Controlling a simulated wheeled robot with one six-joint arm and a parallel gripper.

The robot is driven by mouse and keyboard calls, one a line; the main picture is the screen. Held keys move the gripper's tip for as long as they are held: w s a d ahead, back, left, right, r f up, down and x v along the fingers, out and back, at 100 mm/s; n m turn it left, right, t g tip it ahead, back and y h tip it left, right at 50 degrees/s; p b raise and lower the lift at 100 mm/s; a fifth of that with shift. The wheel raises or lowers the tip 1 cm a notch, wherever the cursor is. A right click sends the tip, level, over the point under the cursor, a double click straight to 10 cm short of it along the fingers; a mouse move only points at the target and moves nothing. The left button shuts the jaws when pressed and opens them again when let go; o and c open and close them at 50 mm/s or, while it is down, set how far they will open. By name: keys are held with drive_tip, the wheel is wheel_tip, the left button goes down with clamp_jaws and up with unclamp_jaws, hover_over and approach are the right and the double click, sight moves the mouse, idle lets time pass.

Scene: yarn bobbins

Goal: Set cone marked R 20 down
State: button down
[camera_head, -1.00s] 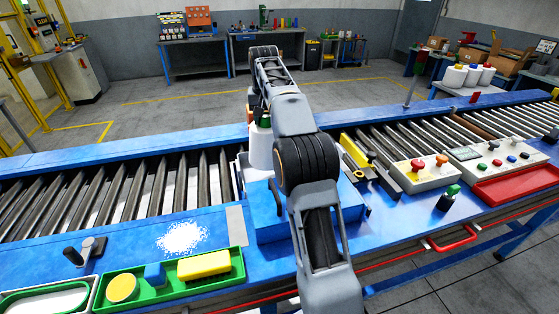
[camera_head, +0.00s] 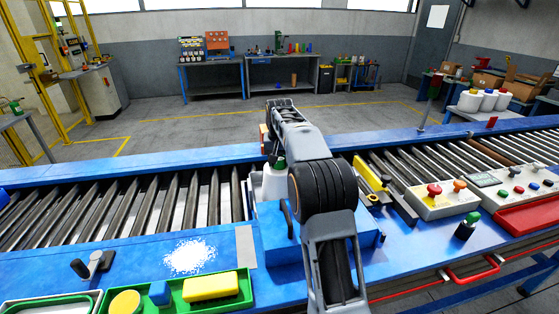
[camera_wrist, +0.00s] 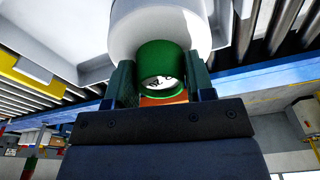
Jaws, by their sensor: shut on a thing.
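The white yarn cone (camera_head: 273,184) stands at the rollers behind the blue box in the head view, partly hidden by my arm. Its green core shows at the top. In the wrist view the cone's white body (camera_wrist: 125,30) fills the top middle, and its green core (camera_wrist: 165,58) sits between the fingers of my gripper (camera_wrist: 160,82). My gripper is shut on the core. A mark on the white disc inside the core is too small to read. A pale tray (camera_wrist: 55,62) shows beside and behind the cone; I cannot tell whether the cone touches it.
A blue box (camera_head: 285,242) stands just in front of the cone. Roller tracks (camera_head: 125,205) run left and right. A green tray (camera_head: 238,293) with a yellow sponge and a white powder patch (camera_head: 190,256) lie front left. A button box (camera_head: 440,200) stands to the right.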

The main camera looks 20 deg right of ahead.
drive_tip(key=shift+c, duration=2.4)
unclamp_jaws()
wheel_tip(320, 180, up, 11)
drive_tip(key=s+p, duration=0.1)
drive_tip(key=p, duration=0.1)
drive_tip(key=s+a+r+n+t, duration=0.1)
drive_tip(key=s+a+r, duration=0.2)
drive_tip(key=s+a, duration=0.25)
drive_tip(key=s+a+f+n+t, duration=0.1)
drive_tip(key=s+f, duration=0.3)
drive_tip(key=s, duration=0.4)
drive_tip(key=s+a+f+n, duration=0.1)
drive_tip(key=s+a+f, duration=0.2)
drive_tip(key=s+f, duration=0.2)
drive_tip(key=s+a+f+n+t, duration=0.1)
drive_tip(key=s+f, duration=0.3)
drive_tip(key=s, duration=0.7)
drive_tip(key=shift+a+f+n+t+y, duration=0.3)
drive_tip(key=shift+a+f, duration=0.1)
drive_tip(key=shift+a, duration=0.45)
